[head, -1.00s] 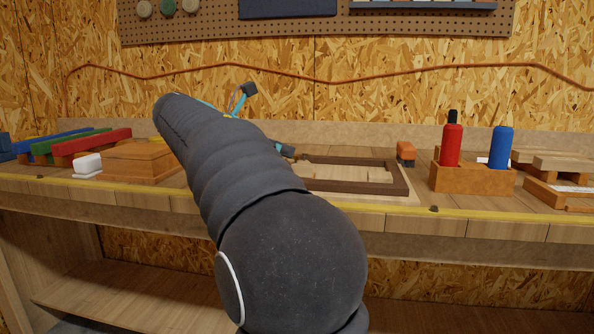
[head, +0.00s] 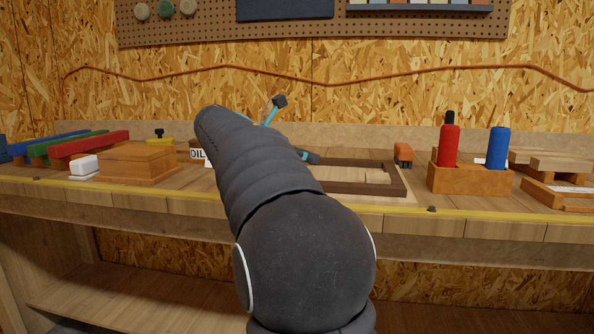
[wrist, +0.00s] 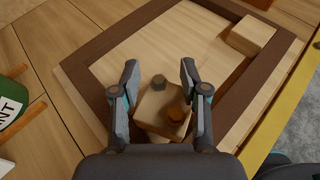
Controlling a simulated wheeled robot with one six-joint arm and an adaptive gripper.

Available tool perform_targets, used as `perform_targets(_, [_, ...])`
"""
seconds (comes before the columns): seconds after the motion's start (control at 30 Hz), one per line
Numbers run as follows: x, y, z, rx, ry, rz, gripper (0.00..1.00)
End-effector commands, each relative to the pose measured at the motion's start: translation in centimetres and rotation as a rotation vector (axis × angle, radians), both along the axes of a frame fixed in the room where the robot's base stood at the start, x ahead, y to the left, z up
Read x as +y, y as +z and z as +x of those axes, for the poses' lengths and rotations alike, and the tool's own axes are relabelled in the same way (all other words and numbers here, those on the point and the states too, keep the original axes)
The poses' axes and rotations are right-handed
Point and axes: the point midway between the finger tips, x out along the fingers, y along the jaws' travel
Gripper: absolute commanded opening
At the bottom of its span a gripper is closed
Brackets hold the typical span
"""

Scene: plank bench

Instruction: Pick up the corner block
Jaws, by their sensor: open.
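My gripper (wrist: 161,85) is open in the wrist view, its fingers on either side of a pale wooden block (wrist: 150,122) that bears a grey knob and an orange round piece. I cannot tell whether the fingers touch it. A plain pale block (wrist: 250,35) sits in a corner of the dark brown frame (wrist: 107,48). The pictures do not make clear which of the two is the corner block.
A holder (head: 468,181) with red and blue bottles stands right of the frame, and a small orange-brown block (head: 403,153) behind it. A wooden box (head: 138,160) and a white block (head: 84,164) lie left. In the wrist view a green container (wrist: 12,105) lies left of the gripper.

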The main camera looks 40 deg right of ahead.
Motion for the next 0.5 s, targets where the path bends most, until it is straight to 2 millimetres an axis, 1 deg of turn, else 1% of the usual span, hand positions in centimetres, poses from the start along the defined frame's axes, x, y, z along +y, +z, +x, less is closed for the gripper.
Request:
perform_targets(0.03, [0.01, -0.01, 0.00, 0.000, 0.000, 0.000, 0.37])
perform_targets(0.07, [0.02, 0.00, 0.00, 0.000, 0.000, 0.000, 0.29])
perform_targets(0.1, [0.02, 0.00, 0.00, 0.000, 0.000, 0.000, 0.20])
perform_targets(0.17, [0.02, 0.00, 0.00, 0.000, 0.000, 0.000, 0.04])
perform_targets(0.2, [0.03, -0.01, 0.00, 0.000, 0.000, 0.000, 0.00])
perform_targets(0.5, [0.04, -0.05, 0.00, 0.001, -0.001, 0.001, 0.00])
